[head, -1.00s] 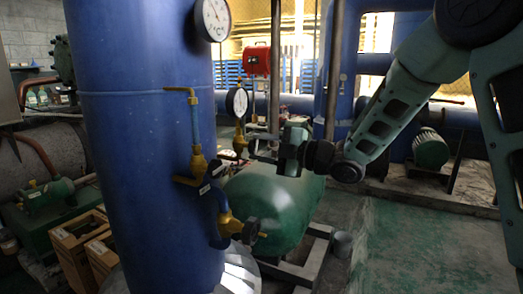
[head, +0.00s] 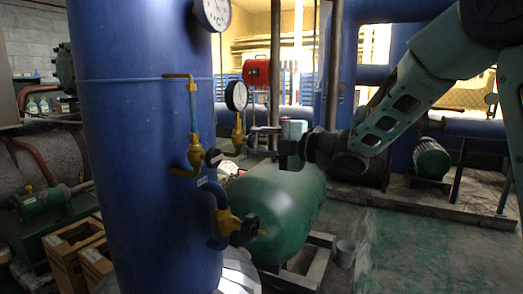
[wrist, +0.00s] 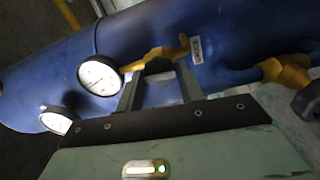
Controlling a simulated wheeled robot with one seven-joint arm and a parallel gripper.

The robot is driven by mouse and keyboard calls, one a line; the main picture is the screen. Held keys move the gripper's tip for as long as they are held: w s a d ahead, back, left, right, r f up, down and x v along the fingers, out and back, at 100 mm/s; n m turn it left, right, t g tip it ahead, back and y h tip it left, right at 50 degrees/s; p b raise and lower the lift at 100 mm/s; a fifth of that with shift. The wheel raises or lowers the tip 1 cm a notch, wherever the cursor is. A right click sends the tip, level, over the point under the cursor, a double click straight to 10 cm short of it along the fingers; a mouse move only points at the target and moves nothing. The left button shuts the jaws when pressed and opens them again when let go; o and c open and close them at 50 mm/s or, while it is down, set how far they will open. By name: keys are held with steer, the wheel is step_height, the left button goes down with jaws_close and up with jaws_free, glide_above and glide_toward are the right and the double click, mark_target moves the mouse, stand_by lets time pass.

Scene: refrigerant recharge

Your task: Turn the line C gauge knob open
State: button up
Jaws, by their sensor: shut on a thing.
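The gauge knob (wrist: 158,66) is a dark knob on a brass valve, seen between my fingers in the wrist view. My gripper (wrist: 159,78) is shut on it, one finger on each side. In the head view my gripper (head: 251,142) reaches in from the right to the brass fitting (head: 238,138) under a small white-faced gauge (head: 237,96). The knob is mostly hidden there by the fingers. In the wrist view a white-faced gauge (wrist: 99,75) is to the left of the fingers. A small white label (wrist: 196,50) is to the right; its text is unreadable.
A tall blue tank (head: 140,150) stands just left of the fitting. Other brass valves (head: 195,158) and a lower valve with a dark knob (head: 240,228) jut from it. A green tank (head: 280,205) lies below my gripper. Green floor (head: 420,250) is open at right.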

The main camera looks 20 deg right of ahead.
steer(key=shift+d+f, duration=0.15)
steer(key=shift+f, duration=0.2)
steer(key=o, duration=1)
steer(key=shift+r, duration=0.2)
steer(key=shift+c, duration=0.2)
steer(key=shift+r, duration=0.1)
steer(key=b+v, duration=0.1)
steer(key=v, duration=0.6)
